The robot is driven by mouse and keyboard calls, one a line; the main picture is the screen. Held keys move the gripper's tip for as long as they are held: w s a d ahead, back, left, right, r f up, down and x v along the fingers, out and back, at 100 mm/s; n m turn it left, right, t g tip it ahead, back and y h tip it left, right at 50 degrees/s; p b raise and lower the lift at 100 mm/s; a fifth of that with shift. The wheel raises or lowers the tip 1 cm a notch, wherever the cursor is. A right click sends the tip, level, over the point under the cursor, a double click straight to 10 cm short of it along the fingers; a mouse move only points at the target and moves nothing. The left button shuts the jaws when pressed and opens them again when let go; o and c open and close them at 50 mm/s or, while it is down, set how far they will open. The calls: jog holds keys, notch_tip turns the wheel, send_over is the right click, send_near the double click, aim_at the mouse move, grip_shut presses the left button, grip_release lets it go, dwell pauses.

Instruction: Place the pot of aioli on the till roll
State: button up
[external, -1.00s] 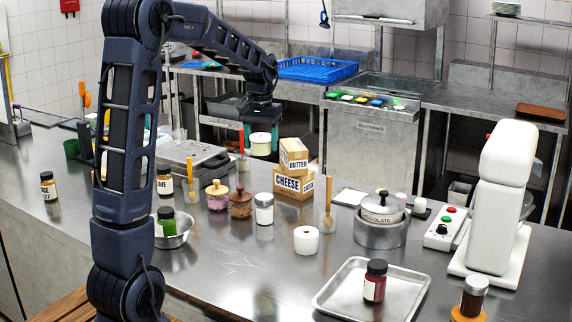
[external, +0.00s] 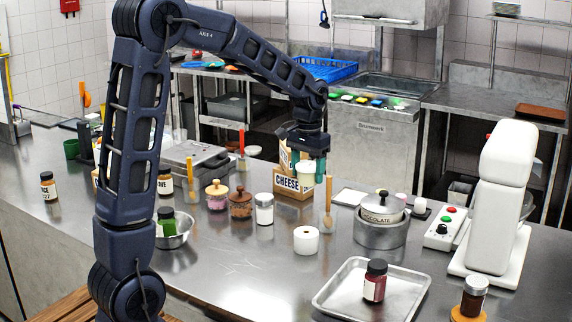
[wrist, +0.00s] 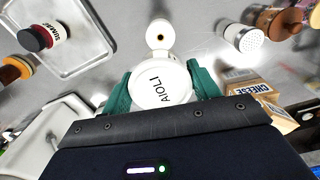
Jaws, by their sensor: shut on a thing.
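The pot of aioli (wrist: 160,85) is a white round pot with AIOLI lettered on its top, seen in the wrist view between the green fingers of my gripper (wrist: 161,92). My gripper (external: 307,172) is shut on it in the external view and holds the pot (external: 306,168) above the counter, in front of the cheese box. The till roll (external: 306,240) is a white roll standing upright on the counter, with a dark hole in its top. In the wrist view the till roll (wrist: 159,33) lies just ahead of the pot, apart from it.
A metal tray (external: 338,296) with a sumac jar (external: 375,281) is at the front right. Bare counter lies left of the till roll.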

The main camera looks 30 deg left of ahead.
notch_tip(320, 180, down, 15)
jog(key=shift+r, duration=0.2)
dwell(0.3)
jog(key=shift+f, duration=0.15)
jog(key=o, duration=1)
notch_tip(320, 180, up, 12)
jog(key=shift+r, duration=0.2)
jog(key=s+a+r+t, duration=0.1)
jog(key=s+a+r, duration=0.2)
jog(key=s+r, duration=0.3)
jog(key=s+a+r+t, duration=0.1)
jog(key=s+a+r, duration=0.25)
jog(key=s, duration=0.45)
jog(key=s+a+n+t, duration=0.1)
jog(key=s+a, duration=0.1)
jog(key=s, duration=0.6)
jog(key=s+a+t, duration=0.1)
jog(key=s+a, duration=0.2)
jog(key=s, duration=0.6)
jog(key=shift+s+r+n+t, duration=0.25)
jog(key=shift+r+n+t, duration=0.05)
jog(key=shift+r+n, duration=0.1)
